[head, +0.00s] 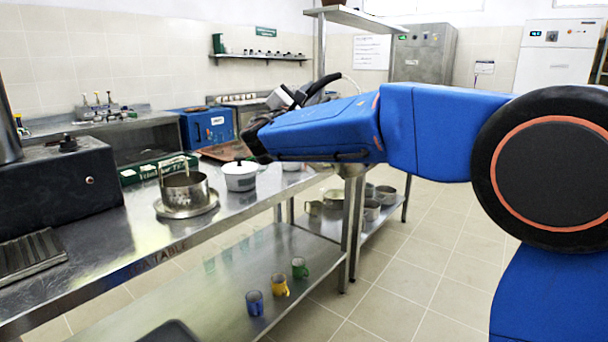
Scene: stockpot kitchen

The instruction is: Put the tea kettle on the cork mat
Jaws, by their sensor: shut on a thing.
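A white lidded vessel with a dark knob, which looks like the tea kettle (240,179), is at the far part of the steel table, directly below the front of my gripper (258,150). My gripper reaches in from the right and is shut at the kettle's upper right side. The exact grip is hidden by the dark gripper body. I cannot tell whether the kettle's base touches the table. A flat reddish-brown board (222,151) lies just behind the kettle; I cannot tell whether it is the cork mat.
A steel pot on a round tray (187,211) stands left of the kettle. A green box (140,174) is behind it. Another pale pot (292,167) is partly hidden below my arm. A black appliance (60,195) fills the near left. The table's front strip is clear.

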